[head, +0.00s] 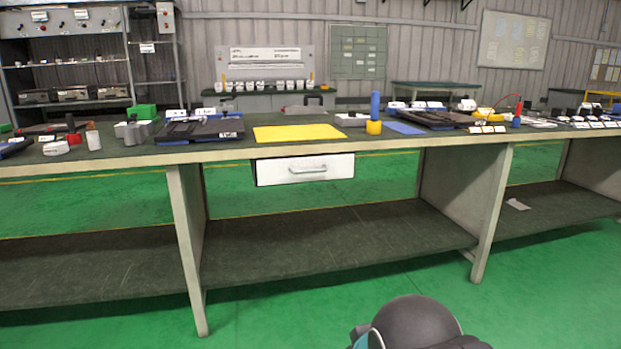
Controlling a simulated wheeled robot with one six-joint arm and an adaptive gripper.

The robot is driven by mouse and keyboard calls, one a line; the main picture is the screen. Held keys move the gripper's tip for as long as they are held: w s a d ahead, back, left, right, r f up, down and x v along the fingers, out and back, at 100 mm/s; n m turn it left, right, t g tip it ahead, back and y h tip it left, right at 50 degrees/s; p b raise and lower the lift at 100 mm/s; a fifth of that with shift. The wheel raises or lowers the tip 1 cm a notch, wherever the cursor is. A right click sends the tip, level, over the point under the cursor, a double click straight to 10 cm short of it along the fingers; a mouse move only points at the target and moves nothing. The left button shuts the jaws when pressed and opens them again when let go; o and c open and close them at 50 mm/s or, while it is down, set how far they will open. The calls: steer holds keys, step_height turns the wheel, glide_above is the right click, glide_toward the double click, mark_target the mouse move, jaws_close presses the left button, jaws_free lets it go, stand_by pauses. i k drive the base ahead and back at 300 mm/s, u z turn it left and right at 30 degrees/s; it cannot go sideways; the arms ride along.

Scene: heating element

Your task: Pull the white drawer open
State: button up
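The white drawer (275,169) hangs under the workbench top, near the middle of the head view. Its front looks flush or nearly flush below the bench edge, and I cannot tell whether it is slightly out. A grey bar handle (307,169) sits across its front. My gripper is not in view. Only a dark rounded part of my own body shows at the bottom, well apart from the drawer.
The long workbench (232,152) has a lower shelf (330,240) and upright leg panels on both sides of the drawer. A yellow mat (298,132), a blue cylinder (375,105) and dark trays lie on top. Green floor (270,310) in front is clear.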

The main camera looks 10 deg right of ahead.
mark_target(299, 158)
steer(key=u, duration=0.6)
steer(key=i, duration=1.2)
steer(key=z, duration=0.7)
